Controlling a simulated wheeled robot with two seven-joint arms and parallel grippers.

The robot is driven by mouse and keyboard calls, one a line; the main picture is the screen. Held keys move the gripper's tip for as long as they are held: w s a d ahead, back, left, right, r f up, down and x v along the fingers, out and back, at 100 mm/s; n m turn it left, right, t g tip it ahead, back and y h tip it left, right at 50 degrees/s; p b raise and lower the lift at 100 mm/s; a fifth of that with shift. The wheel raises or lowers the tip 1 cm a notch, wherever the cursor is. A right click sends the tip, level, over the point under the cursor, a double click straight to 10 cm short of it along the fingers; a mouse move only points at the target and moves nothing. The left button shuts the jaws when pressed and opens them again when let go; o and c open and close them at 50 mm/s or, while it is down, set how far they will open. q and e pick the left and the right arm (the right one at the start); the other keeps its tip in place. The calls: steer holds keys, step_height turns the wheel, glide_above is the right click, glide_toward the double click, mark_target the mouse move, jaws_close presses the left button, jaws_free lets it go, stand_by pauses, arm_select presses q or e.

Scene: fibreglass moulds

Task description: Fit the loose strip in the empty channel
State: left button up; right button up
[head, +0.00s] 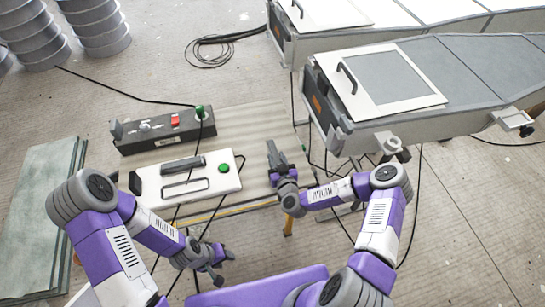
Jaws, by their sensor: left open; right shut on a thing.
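A white plate (211,193) lies on the ribbed table top. It carries a dark grey strip (175,167) along its far side, a dark-outlined empty channel (185,188) in front of that, and a green button (223,168) at right. My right gripper (274,156) is right of the plate, apart from it, shut on a dark grey piece that looks like the loose strip (271,147); the piece is hard to tell from the fingers. My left gripper (224,268) is open and empty, in front of the table and below the plate in the picture.
A dark control box (160,133) with a red switch and green button stands behind the plate. Grey moulds (445,75) on stands are at right, one with a white-framed lid (385,78). Cables hang near the table. Green-grey sheets (45,190) lie at left.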

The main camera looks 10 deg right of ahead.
steer(key=shift+s+r, duration=0.25)
steer(key=shift+s, duration=0.15)
steer(key=shift+f, duration=0.15)
steer(key=o, duration=0.7)
steer(key=shift+w+f, duration=0.1)
steer(key=shift+f, duration=0.05)
arm_select(q)
steer(key=shift+s, duration=0.3)
arm_select(e)
steer(key=o, duration=0.4)
steer(key=shift+r, duration=0.25)
arm_select(q)
step_height(320, 180, up, 2)
steer(key=shift+r+p, duration=0.1)
steer(key=shift+p, duration=0.95)
arm_select(e)
steer(key=s, duration=0.4)
steer(key=s+r, duration=0.1)
steer(key=s, duration=0.7)
steer(key=shift+d+r, duration=0.25)
steer(key=shift+r, duration=0.1)
